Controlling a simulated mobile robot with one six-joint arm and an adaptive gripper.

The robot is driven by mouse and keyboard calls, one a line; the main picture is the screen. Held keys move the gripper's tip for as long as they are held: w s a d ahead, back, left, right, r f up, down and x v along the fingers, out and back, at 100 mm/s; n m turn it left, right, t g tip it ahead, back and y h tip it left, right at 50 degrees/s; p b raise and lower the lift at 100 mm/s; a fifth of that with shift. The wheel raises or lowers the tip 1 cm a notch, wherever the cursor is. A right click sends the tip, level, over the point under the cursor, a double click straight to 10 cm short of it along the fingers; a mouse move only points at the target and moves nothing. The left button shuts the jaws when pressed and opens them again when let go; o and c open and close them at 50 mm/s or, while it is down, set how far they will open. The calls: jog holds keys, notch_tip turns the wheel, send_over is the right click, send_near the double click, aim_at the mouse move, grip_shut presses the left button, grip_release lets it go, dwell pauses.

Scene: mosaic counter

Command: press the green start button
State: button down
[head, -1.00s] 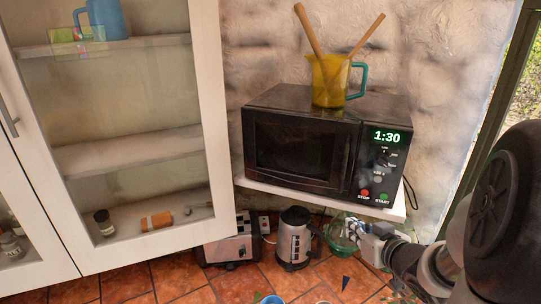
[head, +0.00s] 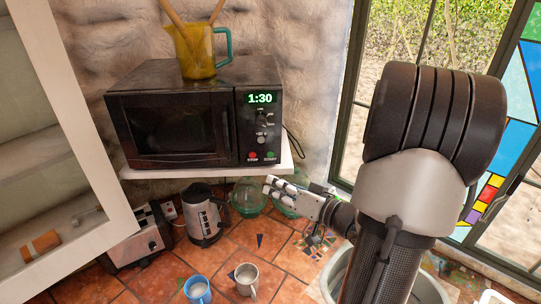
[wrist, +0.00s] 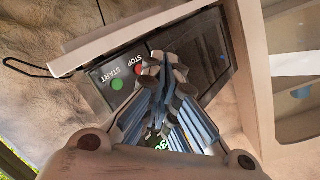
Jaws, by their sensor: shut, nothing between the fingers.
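The green start button (head: 270,155) is at the lower right of the black microwave's (head: 170,110) control panel, beside the red stop button (head: 253,156). The display reads 1:30. In the wrist view the start button (wrist: 117,85) is unobstructed, with the stop button (wrist: 139,70) next to it. My gripper (head: 268,184) is shut and empty. In the head view it appears just below the start button and the shelf edge, apart from the button. In the wrist view its fingertips (wrist: 164,70) appear to the right of both buttons.
The microwave stands on a white shelf (head: 205,168) and carries a yellow jug (head: 195,52) with wooden utensils. Below are a kettle (head: 204,215), a toaster (head: 140,245), green glassware (head: 248,196) and two mugs (head: 197,290).

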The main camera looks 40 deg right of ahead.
aim_at(271, 155)
jog(key=shift+w+d, duration=1.35)
jog(key=shift+w, duration=0.2)
jog(key=shift+w+d, duration=1.3)
jog(key=shift+w, duration=0.25)
jog(key=shift+w, duration=0.15)
jog(key=shift+w+d+p, duration=0.2)
jog(key=shift+d+p, duration=0.05)
jog(key=shift+p, duration=0.1)
